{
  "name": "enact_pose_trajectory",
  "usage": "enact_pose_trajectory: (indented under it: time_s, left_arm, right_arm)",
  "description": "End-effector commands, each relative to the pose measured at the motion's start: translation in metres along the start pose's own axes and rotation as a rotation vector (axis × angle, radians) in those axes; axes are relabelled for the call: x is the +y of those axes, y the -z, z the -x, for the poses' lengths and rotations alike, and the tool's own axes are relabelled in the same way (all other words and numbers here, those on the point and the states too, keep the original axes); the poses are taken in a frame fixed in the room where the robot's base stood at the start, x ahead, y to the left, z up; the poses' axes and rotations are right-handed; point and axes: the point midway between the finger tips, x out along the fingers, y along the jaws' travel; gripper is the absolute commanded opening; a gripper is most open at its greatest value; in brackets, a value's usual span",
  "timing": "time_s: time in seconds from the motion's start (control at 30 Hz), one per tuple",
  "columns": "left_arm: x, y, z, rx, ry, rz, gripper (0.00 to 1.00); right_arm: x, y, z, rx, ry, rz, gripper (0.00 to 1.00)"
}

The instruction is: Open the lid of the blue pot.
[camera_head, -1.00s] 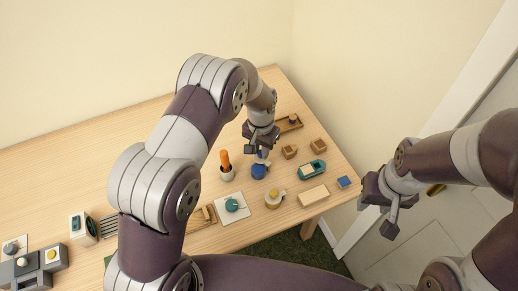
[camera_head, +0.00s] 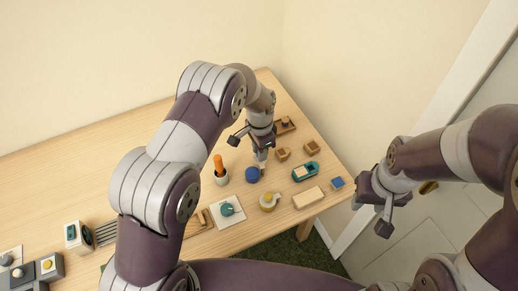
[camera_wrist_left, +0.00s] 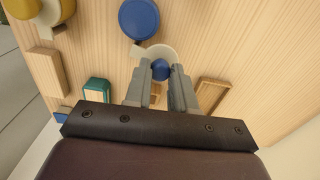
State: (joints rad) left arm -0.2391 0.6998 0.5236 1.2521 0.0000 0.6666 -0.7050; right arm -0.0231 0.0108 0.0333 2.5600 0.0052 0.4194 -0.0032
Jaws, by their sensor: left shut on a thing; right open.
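The blue pot (camera_head: 252,175) stands on the wooden table, and its round blue top shows uncovered in the left wrist view (camera_wrist_left: 139,18). A pale lid (camera_wrist_left: 157,52) with a blue knob (camera_wrist_left: 160,70) is beside the pot, off its top. My left gripper (camera_head: 263,163) is to the right of the pot in the head view. In the left wrist view its fingers (camera_wrist_left: 159,75) are shut on the blue knob. The height of the lid above the table is hard to tell. My right gripper (camera_head: 374,212) is open and empty, off the table's right side.
A cup with an orange-handled tool (camera_head: 220,178) stands left of the pot. A yellow-topped pot (camera_head: 268,202), a teal item (camera_head: 227,209) and a pale wooden block (camera_head: 308,198) are nearer. Small wooden cubes (camera_head: 283,154) and a teal box (camera_head: 305,172) lie to the right.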

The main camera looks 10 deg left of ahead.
Motion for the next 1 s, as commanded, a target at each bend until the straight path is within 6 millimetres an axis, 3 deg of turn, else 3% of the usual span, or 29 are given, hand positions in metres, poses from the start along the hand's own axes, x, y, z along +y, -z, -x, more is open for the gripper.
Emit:
enact_pose_trajectory:
  time_s: [0.43,0.47,0.5,0.53,0.83,1.0]
  left_arm:
    - [-0.001,0.001,0.001,0.003,0.003,-0.008,0.0]
    - [-0.001,0.001,0.001,0.003,0.003,-0.008,0.31]
    - [-0.001,0.001,0.001,0.003,0.003,-0.008,0.44]
    - [-0.001,0.001,0.001,0.003,0.002,-0.008,0.5]
    - [0.0,0.001,0.003,0.001,0.001,-0.007,0.5]
    - [-0.001,0.002,0.033,0.005,0.005,-0.007,0.5]
  right_arm:
    - [0.0,0.0,0.0,0.0,0.0,0.0,0.43]
    - [0.0,0.0,0.0,0.0,0.0,0.0,0.43]
    - [0.0,0.0,0.0,0.0,0.0,0.0,0.43]
    - [0.0,0.0,0.0,0.0,0.0,0.0,0.43]
    - [0.0,0.0,0.0,0.0,0.0,0.0,0.43]
    - [0.0,0.0,-0.003,0.0,0.0,0.0,0.43]
